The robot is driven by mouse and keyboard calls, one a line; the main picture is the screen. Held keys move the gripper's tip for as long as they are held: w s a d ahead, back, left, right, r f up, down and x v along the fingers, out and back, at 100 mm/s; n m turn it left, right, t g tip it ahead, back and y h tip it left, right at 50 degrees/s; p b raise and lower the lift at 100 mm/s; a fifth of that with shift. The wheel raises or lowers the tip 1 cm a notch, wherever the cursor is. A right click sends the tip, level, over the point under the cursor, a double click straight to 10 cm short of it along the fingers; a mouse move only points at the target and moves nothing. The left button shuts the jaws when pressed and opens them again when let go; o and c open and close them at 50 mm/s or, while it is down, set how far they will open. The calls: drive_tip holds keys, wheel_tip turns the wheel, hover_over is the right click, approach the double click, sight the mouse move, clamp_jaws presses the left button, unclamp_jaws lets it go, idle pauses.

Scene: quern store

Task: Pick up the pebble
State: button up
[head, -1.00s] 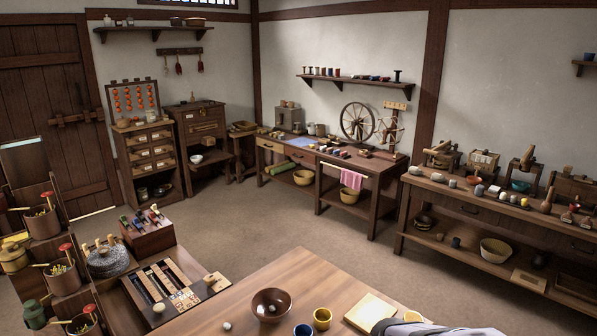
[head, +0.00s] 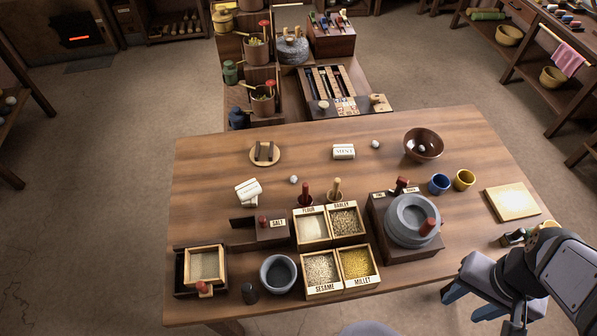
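Several small pale round stones that could be the pebble show. One pebble (head: 293,179) lies on the table left of the middle, and another pebble (head: 375,144) lies farther back, left of the brown bowl. A third pale pebble (head: 421,149) is inside the brown bowl (head: 436,141). One more pale round piece (head: 323,104) rests on the low unit behind the table. My gripper (head: 484,311) is at the lower right, by the table's front right edge, far from all of them. Its bluish fingers are spread apart with nothing visible between them.
The wooden table (head: 215,160) also holds grain boxes (head: 320,289), a grey quern (head: 410,215), a blue cup (head: 439,183), a yellow cup (head: 464,180), a grey bowl (head: 278,273) and a board (head: 512,202).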

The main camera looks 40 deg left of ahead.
drive_tip(key=w+a+r+n+t+b, duration=0.15)
drive_tip(key=w+a+r+n, duration=0.35)
drive_tip(key=w+a+n, duration=0.6)
drive_tip(key=n+t+y+b, duration=0.2)
drive_tip(key=n+y+b, duration=0.1)
drive_tip(key=n, duration=3.1)
hover_over(294, 180)
drive_tip(key=s+d, duration=0.2)
drive_tip(key=s, duration=0.1)
drive_tip(key=f, duration=0.2)
drive_tip(key=shift+w+a+f+p, duration=0.25)
drive_tip(key=shift+w+f+p, duration=0.15)
drive_tip(key=shift+f, duration=3)
drive_tip(key=shift+w+a+f+p, duration=0.25)
drive_tip(key=shift+w+f, duration=0.15)
drive_tip(key=shift+f, duration=3)
drive_tip(key=shift+w+a+f+p, duration=0.2)
drive_tip(key=shift+w+f+p, duration=0.2)
drive_tip(key=shift+f, duration=3)
